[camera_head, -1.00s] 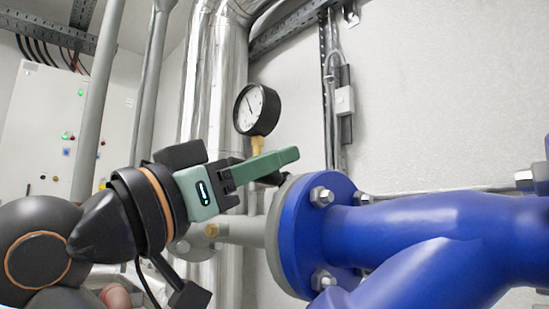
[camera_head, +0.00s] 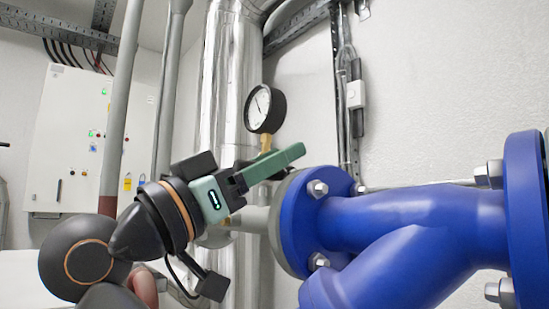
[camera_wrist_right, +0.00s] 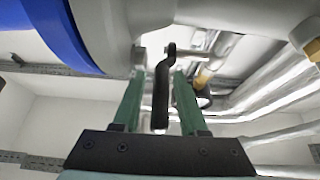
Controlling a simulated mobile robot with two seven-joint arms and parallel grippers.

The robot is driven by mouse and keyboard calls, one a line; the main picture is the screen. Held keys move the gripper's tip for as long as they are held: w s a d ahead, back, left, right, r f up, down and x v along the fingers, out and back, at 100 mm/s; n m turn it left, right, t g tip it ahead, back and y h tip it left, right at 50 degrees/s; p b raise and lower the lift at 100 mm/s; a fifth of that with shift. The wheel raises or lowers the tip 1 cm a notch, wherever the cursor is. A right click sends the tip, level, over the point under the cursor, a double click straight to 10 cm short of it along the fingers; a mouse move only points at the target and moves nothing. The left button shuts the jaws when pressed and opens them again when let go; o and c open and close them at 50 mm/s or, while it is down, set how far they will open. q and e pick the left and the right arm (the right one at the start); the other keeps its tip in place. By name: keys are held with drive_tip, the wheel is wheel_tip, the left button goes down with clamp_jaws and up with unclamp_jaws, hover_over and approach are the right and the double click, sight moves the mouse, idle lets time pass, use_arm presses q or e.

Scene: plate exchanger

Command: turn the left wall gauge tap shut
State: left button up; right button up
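The wall gauge (camera_head: 264,108) has a white dial and black case on a brass stem (camera_head: 265,142), left of the blue valve body. My right gripper (camera_head: 290,157), with green fingers, reaches across just below the gauge. In the right wrist view a black tap lever (camera_wrist_right: 160,95) stands between the two fingers of my right gripper (camera_wrist_right: 157,90). The fingers are apart, with a gap on each side of the lever. In the head view the gripper hides most of the tap. My left gripper is not in view.
The blue valve body (camera_head: 400,222) with bolted flanges fills the right side, close to the fingertips. Shiny clad pipes (camera_head: 225,80) stand behind the gripper. A white control cabinet (camera_head: 65,135) is at the left. The white wall at upper right is mostly bare.

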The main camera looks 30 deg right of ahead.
drive_tip(key=shift+o, duration=0.3)
drive_tip(key=shift+a+f, duration=0.1)
drive_tip(key=shift+a+f, duration=0.15)
drive_tip(key=shift+a, duration=0.15)
drive_tip(key=v, duration=1.1)
drive_tip(key=shift+a+b, duration=0.25)
drive_tip(key=shift+b, duration=0.05)
drive_tip(key=shift+s+f, duration=0.15)
